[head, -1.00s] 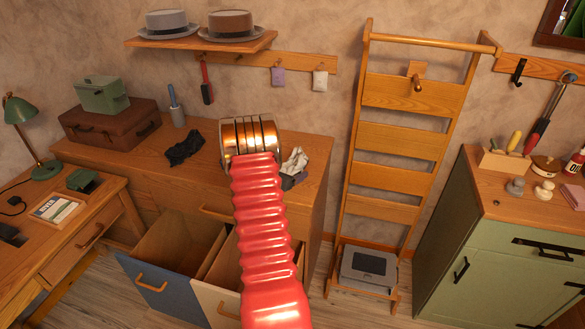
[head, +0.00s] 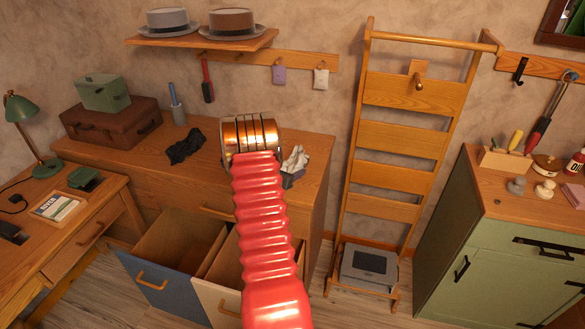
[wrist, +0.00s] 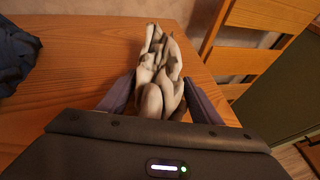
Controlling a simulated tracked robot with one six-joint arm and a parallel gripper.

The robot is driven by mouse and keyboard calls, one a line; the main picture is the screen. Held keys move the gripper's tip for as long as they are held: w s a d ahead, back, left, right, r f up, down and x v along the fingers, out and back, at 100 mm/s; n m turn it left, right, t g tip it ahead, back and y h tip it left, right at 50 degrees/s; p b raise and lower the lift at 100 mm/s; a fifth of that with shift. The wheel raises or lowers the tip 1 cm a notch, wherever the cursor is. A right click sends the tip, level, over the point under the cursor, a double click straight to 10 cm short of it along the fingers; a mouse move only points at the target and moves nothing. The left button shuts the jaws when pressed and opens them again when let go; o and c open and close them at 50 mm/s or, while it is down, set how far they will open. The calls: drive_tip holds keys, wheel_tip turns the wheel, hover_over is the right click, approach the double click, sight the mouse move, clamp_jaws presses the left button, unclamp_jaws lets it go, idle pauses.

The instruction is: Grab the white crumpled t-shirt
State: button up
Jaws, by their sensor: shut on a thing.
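The white crumpled t-shirt (wrist: 160,75) lies on the wooden dresser top, near its right edge. In the wrist view my gripper (wrist: 160,95) has one dark finger on each side of the shirt and is shut on it. In the head view the shirt (head: 295,161) shows just right of my arm's metal wrist part. A dark finger shows below the shirt there. The rest of my gripper is hidden behind my red arm.
A black crumpled cloth (head: 186,147) lies left on the dresser top (head: 135,152). Two open bins, one with a blue front (head: 155,290) and one with a cream front (head: 213,303), stick out below. A wooden valet rack (head: 352,150) stands to the right.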

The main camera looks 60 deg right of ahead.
sight(291, 160)
drive_tip(key=shift+r, duration=0.1)
wheel_tip(291, 160, up, 10)
drive_tip(key=shift+f, duration=0.1)
idle(0.4)
